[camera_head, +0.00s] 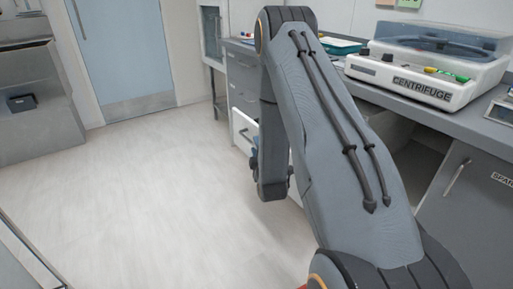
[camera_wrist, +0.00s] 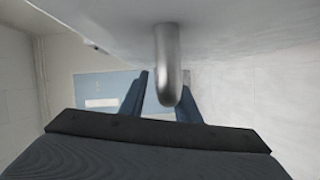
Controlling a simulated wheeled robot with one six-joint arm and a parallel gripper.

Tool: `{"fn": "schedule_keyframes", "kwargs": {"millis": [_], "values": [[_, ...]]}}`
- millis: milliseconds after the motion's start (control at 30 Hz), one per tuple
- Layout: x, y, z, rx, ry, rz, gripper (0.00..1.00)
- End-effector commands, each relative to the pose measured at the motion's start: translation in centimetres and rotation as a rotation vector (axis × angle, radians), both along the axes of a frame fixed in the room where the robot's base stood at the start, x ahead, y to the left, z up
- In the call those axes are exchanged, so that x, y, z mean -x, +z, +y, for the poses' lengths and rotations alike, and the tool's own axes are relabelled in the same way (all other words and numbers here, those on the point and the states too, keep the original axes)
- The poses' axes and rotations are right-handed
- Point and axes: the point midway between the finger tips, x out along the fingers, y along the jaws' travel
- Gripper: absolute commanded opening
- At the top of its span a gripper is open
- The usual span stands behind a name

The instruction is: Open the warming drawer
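In the wrist view, a rounded metal bar handle (camera_wrist: 167,65) runs down from a pale, light-coloured front (camera_wrist: 240,25) along the top. My gripper (camera_wrist: 163,75) has its two dark fingers apart, one to each side of the handle. A gap shows between the left finger and the bar; the right finger partly overlaps the bar's edge in the picture, so contact there is unclear. In the head view, a white drawer front (camera_head: 243,127) with a handle sits low in the counter unit, partly behind my arm. My gripper (camera_head: 256,165) is mostly hidden there.
A centrifuge (camera_head: 425,75) stands on the grey counter at the right, above a cabinet door (camera_head: 465,200) with a bar handle. A blue door (camera_head: 122,45) is at the back, and a grey cabinet (camera_head: 35,110) at the left. The pale floor (camera_head: 140,190) between is clear.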

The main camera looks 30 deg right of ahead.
Motion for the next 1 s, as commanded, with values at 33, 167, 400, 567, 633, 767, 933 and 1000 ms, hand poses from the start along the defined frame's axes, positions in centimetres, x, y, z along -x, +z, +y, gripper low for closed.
{"fn": "schedule_keyframes", "kwargs": {"millis": [33,167,400,567,633,767,933,1000], "values": [[0.0,0.0,0.0,0.000,0.000,0.000,0.29],[0.6,0.0,0.2,-0.001,0.000,0.002,0.29],[4.2,0.3,1.1,-0.001,0.001,0.004,0.29],[6.3,0.4,1.7,-0.001,0.000,0.002,0.29],[6.9,0.5,1.9,-0.001,0.000,0.002,0.29],[7.5,0.6,2.0,0.000,0.000,0.001,0.29],[7.5,0.6,2.0,0.000,0.000,0.000,0.29],[7.5,0.6,2.0,0.000,0.000,0.000,0.29]]}}
